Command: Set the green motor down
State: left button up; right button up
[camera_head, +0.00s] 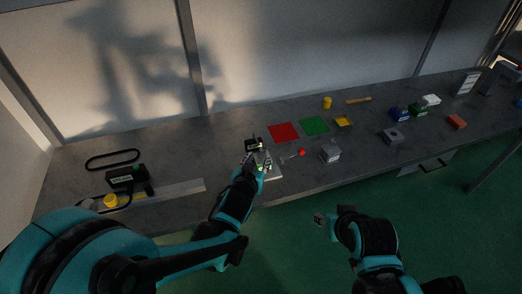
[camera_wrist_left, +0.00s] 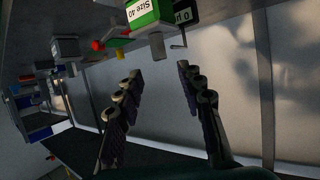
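The green motor (camera_wrist_left: 148,12), with a white "Size 40" label and a grey shaft (camera_wrist_left: 157,46), is at the top of the left wrist view. My left gripper (camera_wrist_left: 160,68) is open there, its two fingers apart, with the shaft just beyond the fingertips and nothing between them. In the head view my left gripper (camera_head: 258,160) is low over the front middle of the bench, and it mostly hides the motor. My right gripper (camera_head: 321,218) is in front of the bench edge, away from the objects; its fingers are too small to read.
A red square (camera_head: 283,132) and a green square (camera_head: 314,125) lie behind my left gripper. A red ball-ended tool (camera_head: 301,153) and a grey block (camera_head: 330,154) are to its right. A black case (camera_head: 126,176) and metal rail (camera_head: 168,192) are left. Bare bench lies between.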

pick_arm(q)
jog(key=s+a+r+n+g+y, duration=0.1)
jog(key=s+a+g, duration=0.2)
jog(key=s+a, duration=0.5)
jog(key=s+a+r+n+g+y, duration=0.1)
jog(key=s+a+g, duration=0.2)
jog(key=s+a, duration=0.5)
jog(key=s, duration=0.5)
jog(key=shift+r+y+p, duration=0.15)
jog(key=shift+y+p, duration=0.15)
jog(key=shift+y, duration=0.1)
jog(key=shift+w+a, duration=0.1)
notch_tip(320, 180, down, 2)
jog(key=shift+f+b, duration=0.2)
jog(key=shift+b, duration=1)
